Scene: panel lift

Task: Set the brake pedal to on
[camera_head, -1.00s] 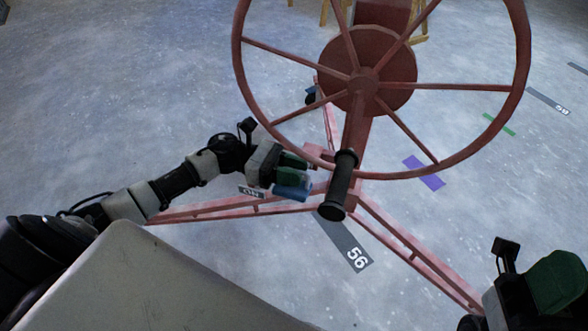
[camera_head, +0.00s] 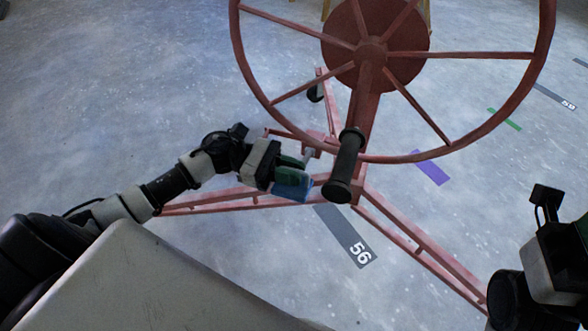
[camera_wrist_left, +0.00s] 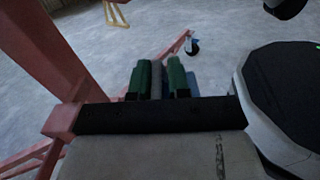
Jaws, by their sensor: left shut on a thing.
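My left gripper (camera_head: 300,172) is beside the lower part of the red lift stand (camera_head: 357,145), below the big wheel. Its green fingers also show in the left wrist view (camera_wrist_left: 157,80), shut on a narrow grey bar (camera_wrist_left: 156,78). The bar looks like the brake pedal; its light grey end (camera_head: 310,156) shows between the fingers and the stand in the head view. A blue piece (camera_head: 291,188) lies along the near finger. The fingers hide most of the bar, so its on or off setting cannot be read. My right gripper (camera_head: 578,245) is cut off at the right edge, its fingertips out of view.
The big red wheel (camera_head: 452,54) with a black handle (camera_head: 345,168) stands over the stand. Sloping red legs (camera_head: 425,250) spread across the floor. A caster (camera_wrist_left: 191,46) shows in the left wrist view. Grey-blue floor (camera_head: 110,90) is open at the left.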

